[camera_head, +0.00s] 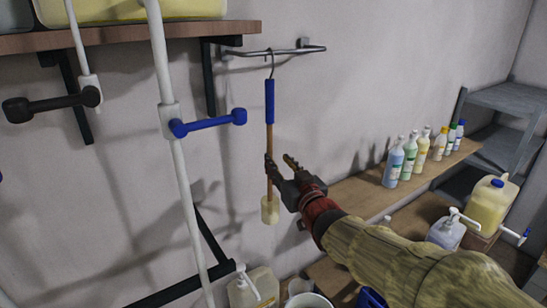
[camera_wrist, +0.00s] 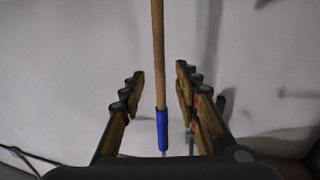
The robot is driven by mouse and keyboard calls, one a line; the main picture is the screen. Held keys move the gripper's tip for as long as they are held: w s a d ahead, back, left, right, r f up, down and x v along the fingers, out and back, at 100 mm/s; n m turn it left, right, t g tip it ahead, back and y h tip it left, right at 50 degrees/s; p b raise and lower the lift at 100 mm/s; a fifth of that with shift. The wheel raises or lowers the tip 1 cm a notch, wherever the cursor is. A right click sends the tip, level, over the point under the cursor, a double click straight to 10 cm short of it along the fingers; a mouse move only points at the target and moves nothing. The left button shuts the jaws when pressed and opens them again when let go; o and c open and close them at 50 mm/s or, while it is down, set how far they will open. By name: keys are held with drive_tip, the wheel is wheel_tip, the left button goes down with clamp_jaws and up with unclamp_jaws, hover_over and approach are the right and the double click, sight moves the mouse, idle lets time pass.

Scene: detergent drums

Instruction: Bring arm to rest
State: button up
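My gripper (camera_head: 279,160) is open, with its fingers spread, at the end of my arm, which reaches in from the lower right. In front of it hangs a tool with a blue grip (camera_head: 270,101), a wooden stick (camera_head: 269,140) and a cream block (camera_head: 270,210) at its lower end. The tool hangs by a hook from a metal wall rail (camera_head: 277,51). In the wrist view the wooden stick (camera_wrist: 158,45) and blue grip (camera_wrist: 162,130) show between the spread fingers (camera_wrist: 158,82), with gaps on both sides. How deep the stick sits between them is unclear.
White pipes with a blue-handled valve (camera_head: 208,123) and a dark-handled valve (camera_head: 52,104) stand at left. A shelf (camera_head: 130,37) is above them. Several bottles stand on a wooden shelf (camera_head: 350,190) at right. Jugs and a white bucket (camera_head: 309,300) are below.

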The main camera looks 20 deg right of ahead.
drive_tip(key=s+d+f+m+g+h+b, duration=0.1)
drive_tip(key=s+d+f+g+h, duration=0.25)
drive_tip(key=f, duration=0.55)
drive_tip(key=s+d+f+g+b, duration=0.1)
drive_tip(key=s+d+f+g, duration=0.1)
drive_tip(key=s+f+g, duration=0.5)
drive_tip(key=s+a+f+g+y+b, duration=0.1)
drive_tip(key=s+a+f+b, duration=0.2)
drive_tip(key=s+f+b, duration=0.8)
drive_tip(key=s+a+f+g+b, duration=0.1)
drive_tip(key=s+a+f+b, duration=0.2)
drive_tip(key=s+f+b, duration=0.8)
wheel_tip(320, 180, down, 3)
drive_tip(key=shift+s+f+y+b, duration=0.1)
drive_tip(key=shift+s+y+b, duration=0.3)
drive_tip(key=shift+b, duration=0.4)
drive_tip(key=shift+a, duration=0.15)
